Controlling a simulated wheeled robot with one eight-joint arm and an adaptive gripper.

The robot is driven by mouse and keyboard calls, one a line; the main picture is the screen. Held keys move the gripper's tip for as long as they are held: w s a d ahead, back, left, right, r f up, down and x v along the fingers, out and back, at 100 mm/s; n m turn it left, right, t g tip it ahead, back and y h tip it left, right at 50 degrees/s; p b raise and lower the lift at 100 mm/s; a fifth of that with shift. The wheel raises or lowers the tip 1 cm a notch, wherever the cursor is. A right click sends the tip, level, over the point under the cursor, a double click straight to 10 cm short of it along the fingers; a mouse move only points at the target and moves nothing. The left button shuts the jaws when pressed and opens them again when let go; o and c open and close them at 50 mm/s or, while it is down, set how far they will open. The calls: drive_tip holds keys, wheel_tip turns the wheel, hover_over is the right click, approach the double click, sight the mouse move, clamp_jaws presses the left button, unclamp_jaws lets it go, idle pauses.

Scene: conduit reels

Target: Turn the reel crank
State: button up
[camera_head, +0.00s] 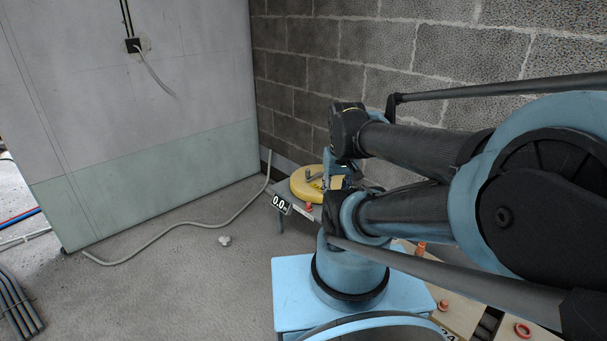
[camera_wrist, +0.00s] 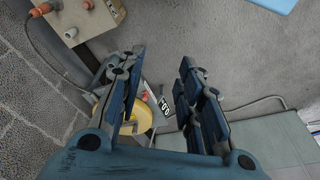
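The yellow reel (camera_head: 303,186) sits on a low grey stand by the block wall, partly hidden by my arm in the head view. A grey crank (camera_head: 312,176) lies across its top. A "0.0" display (camera_head: 281,203) is on the stand's front. In the wrist view the reel (camera_wrist: 128,128) is mostly behind the left finger, and the display (camera_wrist: 163,107) shows between the fingers. My gripper (camera_wrist: 162,57) is open with nothing between its fingers, apart from the crank as far as I can see. In the head view its fingers are largely hidden behind my arm.
A pale hose (camera_head: 200,226) runs along the floor from the wall corner. A small whitish lump (camera_head: 224,240) lies on the floor. A panelled wall (camera_head: 140,120) stands at left, with dark pipes (camera_head: 17,303) lower left. A box with orange fittings (camera_wrist: 75,18) is at upper left in the wrist view.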

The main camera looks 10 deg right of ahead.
drive_tip(key=shift+o, duration=0.9)
drive_tip(key=w+r+n, duration=0.1)
drive_tip(key=w+r, duration=0.4)
drive_tip(key=w, duration=0.5)
drive_tip(key=w+r+n, duration=0.1)
drive_tip(key=w+r, duration=0.4)
drive_tip(key=w, duration=0.4)
drive_tip(key=n+g, duration=0.2)
hover_over(308, 172)
drive_tip(key=w, duration=0.2)
wheel_tip(308, 172, down, 19)
drive_tip(key=f, duration=1.7)
drive_tip(key=shift+s, duration=0.25)
clamp_jaws()
